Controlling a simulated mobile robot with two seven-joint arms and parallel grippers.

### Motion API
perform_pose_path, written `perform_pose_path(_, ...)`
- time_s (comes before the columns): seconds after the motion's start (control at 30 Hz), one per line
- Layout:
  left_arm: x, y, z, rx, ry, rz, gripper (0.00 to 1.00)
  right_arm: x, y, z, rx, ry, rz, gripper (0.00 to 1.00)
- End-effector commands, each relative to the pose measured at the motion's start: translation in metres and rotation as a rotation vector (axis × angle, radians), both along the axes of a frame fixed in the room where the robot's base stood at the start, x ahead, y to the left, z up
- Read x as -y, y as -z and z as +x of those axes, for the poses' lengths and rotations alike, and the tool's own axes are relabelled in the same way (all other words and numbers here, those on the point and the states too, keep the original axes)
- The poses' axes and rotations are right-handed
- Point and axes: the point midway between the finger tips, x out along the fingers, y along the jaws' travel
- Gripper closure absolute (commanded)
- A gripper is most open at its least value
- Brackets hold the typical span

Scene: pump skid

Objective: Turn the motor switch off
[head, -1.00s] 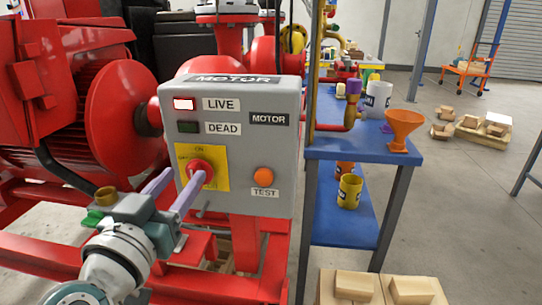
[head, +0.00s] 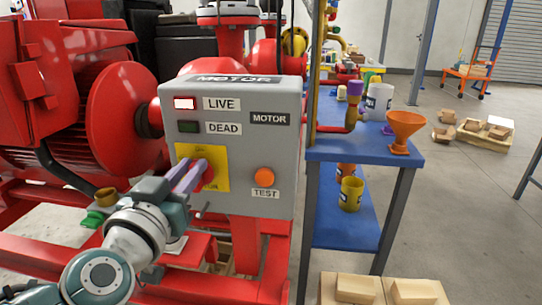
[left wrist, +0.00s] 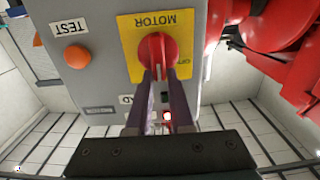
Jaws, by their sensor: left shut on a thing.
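The grey motor control box (head: 225,218) faces me, with a yellow plate (head: 218,155) that carries the red rotary motor switch (head: 209,174). The switch and plate also show in the left wrist view, where the red knob (left wrist: 158,46) has its grip bar upright in the picture. My left gripper (head: 194,174) is shut on the knob, one purple finger on each side; its fingers (left wrist: 159,72) partly hide the bar. The LIVE lamp (head: 184,104) is lit and the DEAD lamp (head: 188,127) looks dark green. My right gripper is not in view.
An orange TEST button (head: 264,175) sits right of the switch. A red motor (head: 110,110) and red frame rails stand left of and below the box. A blue bench (head: 350,150) with an orange funnel (head: 403,128) stands right.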

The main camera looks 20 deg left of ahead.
Motion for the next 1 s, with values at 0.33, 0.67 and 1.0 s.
perform_pose_path(0.33, 0.0, 0.0003, -0.0001, -0.001, 0.0, 0.0, 1.0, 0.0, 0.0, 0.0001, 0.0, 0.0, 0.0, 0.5)
perform_pose_path(0.67, -0.001, 0.0005, -0.0005, 0.01, 0.001, -0.044, 1.0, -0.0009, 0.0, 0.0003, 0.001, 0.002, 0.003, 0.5)
perform_pose_path(1.0, -0.0066, 0.0022, -0.002, 0.063, 0.0, -0.272, 1.0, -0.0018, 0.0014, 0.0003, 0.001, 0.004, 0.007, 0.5)
